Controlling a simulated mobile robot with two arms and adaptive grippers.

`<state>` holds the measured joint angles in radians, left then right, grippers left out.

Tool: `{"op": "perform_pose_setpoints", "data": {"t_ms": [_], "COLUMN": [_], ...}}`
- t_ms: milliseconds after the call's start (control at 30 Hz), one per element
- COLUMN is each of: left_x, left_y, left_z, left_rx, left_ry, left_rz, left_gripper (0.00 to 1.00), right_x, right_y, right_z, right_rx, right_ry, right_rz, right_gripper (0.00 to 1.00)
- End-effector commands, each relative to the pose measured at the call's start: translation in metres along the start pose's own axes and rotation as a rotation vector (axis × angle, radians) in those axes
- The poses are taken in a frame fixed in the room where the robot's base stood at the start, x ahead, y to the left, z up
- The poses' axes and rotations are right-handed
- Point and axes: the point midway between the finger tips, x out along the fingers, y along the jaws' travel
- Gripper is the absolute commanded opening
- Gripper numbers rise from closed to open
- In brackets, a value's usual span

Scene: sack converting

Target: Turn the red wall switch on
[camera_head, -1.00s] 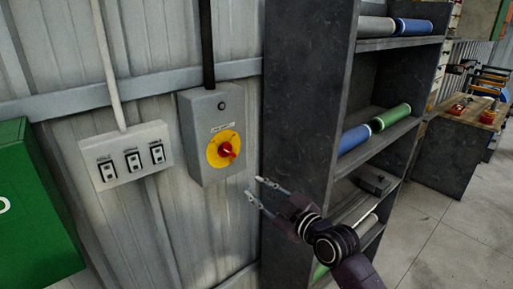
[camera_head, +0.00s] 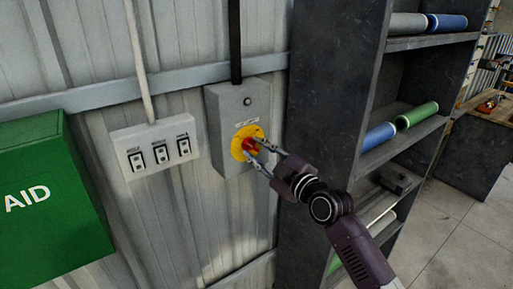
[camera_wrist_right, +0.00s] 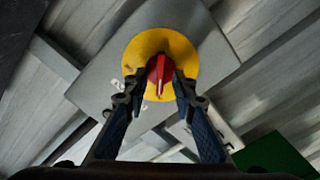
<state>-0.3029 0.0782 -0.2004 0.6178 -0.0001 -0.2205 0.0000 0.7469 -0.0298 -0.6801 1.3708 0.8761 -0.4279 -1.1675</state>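The red wall switch (camera_head: 249,147) is a red rotary knob on a yellow round plate (camera_head: 239,155), mounted on a grey box (camera_head: 224,107) on the corrugated wall. In the right wrist view the red knob (camera_wrist_right: 159,77) sits between my right gripper's fingertips (camera_wrist_right: 153,88), with the yellow plate behind it. My right gripper (camera_head: 262,157) reaches the knob from the right in the head view, one finger on each side. Small gaps seem to show between fingers and knob; I cannot tell whether they touch it. My left gripper is not in view.
A white panel with several rocker switches (camera_head: 156,148) is on the wall left of the box. A green first-aid box (camera_head: 50,195) hangs further left. A dark shelf unit (camera_head: 335,95) with coloured rolls stands close on the right, beside my right arm.

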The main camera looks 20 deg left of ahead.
Motion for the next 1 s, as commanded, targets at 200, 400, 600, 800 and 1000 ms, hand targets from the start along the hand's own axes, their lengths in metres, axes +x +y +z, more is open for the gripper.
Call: {"op": "perform_pose_setpoints", "data": {"t_ms": [200,400,600,800,1000], "left_x": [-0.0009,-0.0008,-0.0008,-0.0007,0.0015], "left_y": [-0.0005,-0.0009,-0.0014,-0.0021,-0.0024], "left_z": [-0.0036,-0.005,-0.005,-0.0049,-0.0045], "left_rx": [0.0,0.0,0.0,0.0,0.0], "left_ry": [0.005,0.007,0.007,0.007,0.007], "left_rz": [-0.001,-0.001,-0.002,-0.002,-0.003], "left_gripper": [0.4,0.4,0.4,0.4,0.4], "right_x": [0.0035,0.0033,0.0032,0.0031,0.0031], "right_y": [-0.0001,-0.0001,0.0,0.0001,-0.0001], "right_z": [-0.0001,0.0,0.0001,0.0002,0.0006], "right_rx": [0.0,0.0,0.0,0.001,0.03], "right_ry": [0.0,0.0,0.0,0.0,0.0], "right_rz": [0.0,0.0,0.0,0.0,0.001], "right_gripper": [0.25,0.19,0.0,0.0,0.0]}}
